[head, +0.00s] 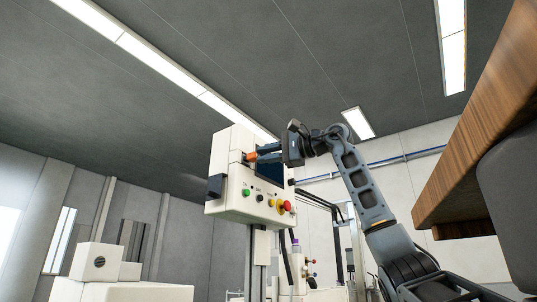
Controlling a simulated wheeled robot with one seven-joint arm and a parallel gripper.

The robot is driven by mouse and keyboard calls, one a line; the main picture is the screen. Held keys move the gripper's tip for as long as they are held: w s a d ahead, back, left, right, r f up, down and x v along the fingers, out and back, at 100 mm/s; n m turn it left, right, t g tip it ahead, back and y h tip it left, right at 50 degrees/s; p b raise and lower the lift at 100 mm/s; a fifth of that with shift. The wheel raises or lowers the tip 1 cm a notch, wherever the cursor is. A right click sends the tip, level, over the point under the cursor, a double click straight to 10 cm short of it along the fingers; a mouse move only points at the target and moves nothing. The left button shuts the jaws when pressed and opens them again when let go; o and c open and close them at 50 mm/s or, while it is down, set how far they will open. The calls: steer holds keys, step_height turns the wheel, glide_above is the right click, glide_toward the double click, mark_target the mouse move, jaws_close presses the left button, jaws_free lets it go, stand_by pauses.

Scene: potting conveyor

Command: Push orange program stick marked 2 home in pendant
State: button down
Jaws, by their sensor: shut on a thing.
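The pendant (226,177) is a cream box on a grey post, with coloured buttons and a dark screen on its face. The orange program stick (251,156) shows as a small orange piece at the pendant's upper front, beside the screen. My gripper (257,153) reaches in from the right and its blue-grey fingers are shut on the stick. The stick is at the pendant, but how deep it sits is too small to tell. The mark 2 cannot be read from here.
A wooden shelf or tabletop edge (470,125) juts in at the upper right. A cream machine (97,262) stands at the lower left. A bottle with a purple cap (296,252) and other equipment stand behind and below the pendant. The space above the pendant is clear.

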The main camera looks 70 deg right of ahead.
steer(key=shift+w+d, duration=0.1)
steer(key=shift+w, duration=0.45)
steer(key=c, duration=0.9)
jaws_free()
steer(key=s+b, duration=0.2)
steer(key=s, duration=0.5)
steer(key=shift+s, duration=0.4)
